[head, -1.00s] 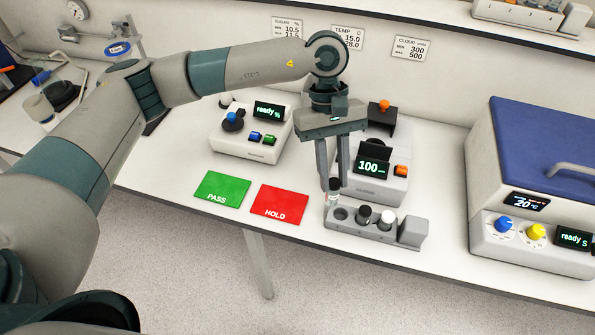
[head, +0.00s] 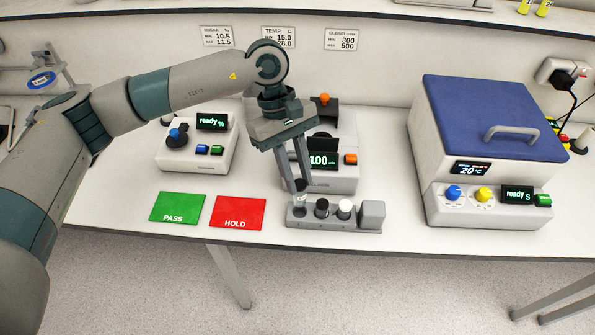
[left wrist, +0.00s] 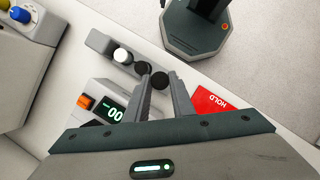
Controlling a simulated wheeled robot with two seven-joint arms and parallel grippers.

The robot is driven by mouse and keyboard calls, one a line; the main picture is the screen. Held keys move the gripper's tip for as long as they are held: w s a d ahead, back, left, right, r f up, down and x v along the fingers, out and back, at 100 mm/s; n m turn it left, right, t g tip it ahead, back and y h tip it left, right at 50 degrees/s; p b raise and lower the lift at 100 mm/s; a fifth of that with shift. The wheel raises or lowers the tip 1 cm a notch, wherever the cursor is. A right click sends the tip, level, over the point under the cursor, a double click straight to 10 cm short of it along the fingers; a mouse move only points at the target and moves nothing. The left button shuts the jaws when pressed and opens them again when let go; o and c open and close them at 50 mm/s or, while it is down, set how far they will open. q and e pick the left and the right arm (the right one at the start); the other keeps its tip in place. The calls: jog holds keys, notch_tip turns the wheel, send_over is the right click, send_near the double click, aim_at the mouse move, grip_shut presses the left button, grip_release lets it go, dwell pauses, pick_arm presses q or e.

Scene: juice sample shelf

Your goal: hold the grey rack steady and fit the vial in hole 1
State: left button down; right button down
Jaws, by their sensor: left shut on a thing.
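The grey rack (head: 330,225) stands near the front edge of the bench, with a taller block at its right end. A black-capped vial (head: 322,208) and a white-capped vial (head: 345,209) stand in it. My left gripper (head: 299,184), fingers pointing down, is shut on another vial (head: 300,199) with a dark cap. This vial is over the rack's left end; I cannot tell whether its bottom is inside the hole. In the left wrist view its black cap (left wrist: 159,79) is between the fingertips, beside the rack's other black cap (left wrist: 142,68). My right gripper is not in view.
A red HOLD card (head: 238,213) and a green PASS card (head: 177,207) lie left of the rack. A meter (head: 335,180) reading 100 stands close behind it. A blue-lidded box (head: 490,140) is at the right; the bench between it and the rack is clear.

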aim_at(298, 183)
pick_arm(q)
jog(key=shift+f, duration=1.6)
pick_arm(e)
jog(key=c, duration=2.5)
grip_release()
